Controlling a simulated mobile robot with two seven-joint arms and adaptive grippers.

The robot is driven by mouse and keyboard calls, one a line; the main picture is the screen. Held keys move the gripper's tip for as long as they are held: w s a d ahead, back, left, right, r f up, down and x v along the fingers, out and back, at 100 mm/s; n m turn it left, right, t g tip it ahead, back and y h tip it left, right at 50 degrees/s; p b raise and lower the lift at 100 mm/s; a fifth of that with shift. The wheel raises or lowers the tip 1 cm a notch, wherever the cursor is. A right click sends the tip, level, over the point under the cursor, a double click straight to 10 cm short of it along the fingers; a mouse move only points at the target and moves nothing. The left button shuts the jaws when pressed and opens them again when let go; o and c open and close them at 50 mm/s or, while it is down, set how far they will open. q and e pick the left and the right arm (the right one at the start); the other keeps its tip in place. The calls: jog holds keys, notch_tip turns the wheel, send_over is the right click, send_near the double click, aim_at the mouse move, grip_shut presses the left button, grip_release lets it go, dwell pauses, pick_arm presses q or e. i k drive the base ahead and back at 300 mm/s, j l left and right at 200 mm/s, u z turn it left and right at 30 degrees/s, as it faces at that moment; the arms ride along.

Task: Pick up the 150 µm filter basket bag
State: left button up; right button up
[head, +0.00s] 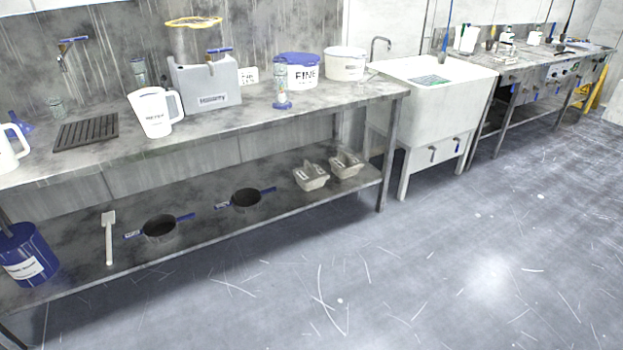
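No label reading 150 µm can be made out, so I cannot tell which thing is the filter basket bag. Two dark round vessels with blue handles, the left one (160,230) and the right one (246,201), stand on the lower shelf. Two small pale baskets or carriers, the left one (311,178) and the right one (346,164), stand farther right on that shelf. A yellow hoop (193,22) shows above a grey tank (211,84) on the bench top. Neither of my grippers is in view.
The steel bench (225,122) also bears a white jug (156,112), a tub marked FINE (298,71) and a white tub (345,63). A blue bucket (27,256) stands at the lower left. A white sink (425,105) adjoins the bench. The floor (420,270) is clear.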

aim_at(310, 177)
jog(key=i+l+u, duration=0.2)
jog(key=i+l, duration=0.95)
